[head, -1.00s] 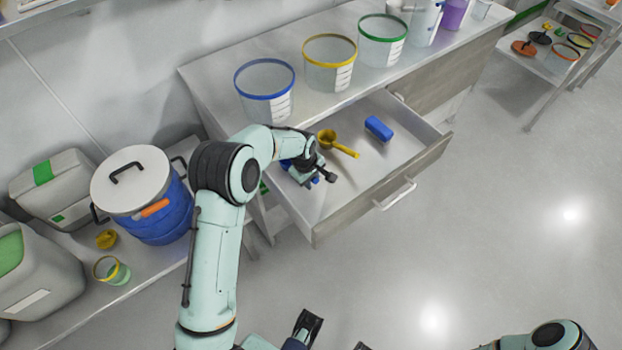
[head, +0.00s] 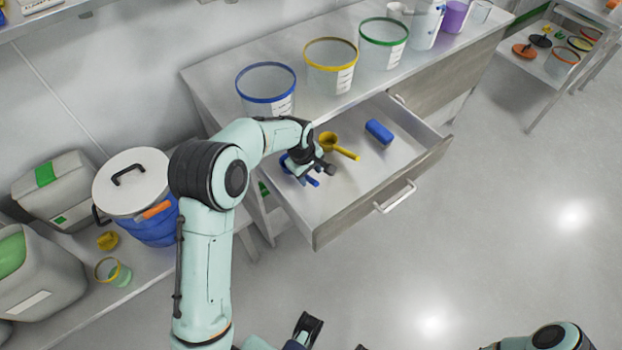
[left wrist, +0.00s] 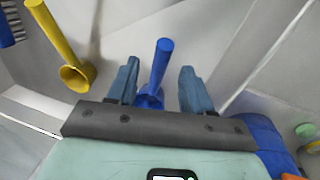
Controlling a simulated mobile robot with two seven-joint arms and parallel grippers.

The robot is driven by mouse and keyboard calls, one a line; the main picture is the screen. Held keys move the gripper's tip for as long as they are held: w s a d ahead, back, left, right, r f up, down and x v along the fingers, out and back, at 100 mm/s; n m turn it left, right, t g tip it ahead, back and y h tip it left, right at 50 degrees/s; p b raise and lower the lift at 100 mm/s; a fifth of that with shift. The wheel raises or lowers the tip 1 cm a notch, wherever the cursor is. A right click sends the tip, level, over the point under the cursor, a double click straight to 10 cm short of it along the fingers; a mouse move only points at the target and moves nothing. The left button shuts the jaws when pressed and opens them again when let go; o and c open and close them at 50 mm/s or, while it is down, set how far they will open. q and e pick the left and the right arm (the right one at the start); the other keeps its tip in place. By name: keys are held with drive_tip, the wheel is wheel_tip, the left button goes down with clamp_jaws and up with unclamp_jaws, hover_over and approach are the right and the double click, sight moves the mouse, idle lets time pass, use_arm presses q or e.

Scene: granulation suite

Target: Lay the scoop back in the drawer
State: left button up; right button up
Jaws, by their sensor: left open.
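A blue scoop (head: 313,181) lies in the open drawer (head: 345,205), near its left end. In the left wrist view the scoop's handle (left wrist: 160,62) runs between my fingers, and its bowl is partly hidden by the gripper body. My left gripper (head: 318,172) is over the left part of the drawer. In the left wrist view the left gripper (left wrist: 157,85) is open, one finger on each side of the blue scoop, with gaps to the handle.
A yellow scoop (head: 329,142) and a blue brush (head: 379,131) lie in the drawer beside the blue scoop. Clear tubs with blue (head: 266,88), yellow (head: 331,68) and green (head: 384,47) rims stand on the counter above. The drawer's front right part is bare.

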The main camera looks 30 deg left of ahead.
use_arm(q)
drive_tip(key=r, duration=0.3)
drive_tip(key=s+r, duration=0.1)
drive_tip(key=r, duration=0.1)
drive_tip(key=shift+a+r, duration=0.15)
drive_tip(key=shift+r, duration=0.25)
